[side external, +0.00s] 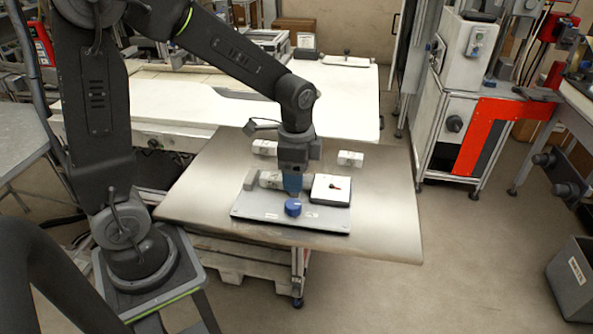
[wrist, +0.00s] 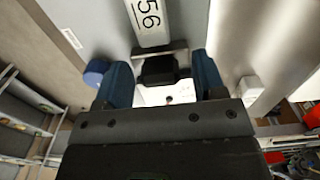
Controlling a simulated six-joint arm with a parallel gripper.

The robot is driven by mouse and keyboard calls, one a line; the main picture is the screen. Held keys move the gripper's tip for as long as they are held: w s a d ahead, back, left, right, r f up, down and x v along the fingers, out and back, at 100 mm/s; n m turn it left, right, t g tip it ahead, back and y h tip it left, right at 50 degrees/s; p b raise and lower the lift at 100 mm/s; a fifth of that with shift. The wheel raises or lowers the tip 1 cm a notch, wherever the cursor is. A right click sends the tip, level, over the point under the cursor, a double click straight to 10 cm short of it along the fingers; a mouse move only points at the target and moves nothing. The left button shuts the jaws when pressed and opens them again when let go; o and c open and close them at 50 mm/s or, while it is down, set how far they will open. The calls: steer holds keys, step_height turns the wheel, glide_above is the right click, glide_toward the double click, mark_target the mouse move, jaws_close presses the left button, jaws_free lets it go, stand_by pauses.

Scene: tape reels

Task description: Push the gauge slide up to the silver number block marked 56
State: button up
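The silver number block marked 56 (wrist: 150,22) lies at the top of the wrist view. A silver crossbar (wrist: 162,52) with a black block (wrist: 159,69), seemingly the gauge slide, sits just below its end. Whether bar and block touch, I cannot tell. My gripper (wrist: 162,76) is open, its blue fingers on either side of the black block with gaps showing. In the side view my gripper (side external: 293,190) is low over the grey base plate (side external: 262,211), between the silver block (side external: 271,179) and the dial (side external: 331,187). The slide is hidden there.
A blue knob (side external: 293,207) stands at the front of the base plate, close to my fingers. The white dial has a red needle. Loose white blocks lie behind, one at left (side external: 264,147) and one at right (side external: 350,158). The table's right side (side external: 390,210) is clear.

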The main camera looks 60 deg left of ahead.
steer(key=c, duration=0.9)
steer(key=shift+s+a, duration=1.1)
steer(key=o, duration=0.9)
steer(key=shift+o, duration=0.2)
step_height(320, 180, up, 14)
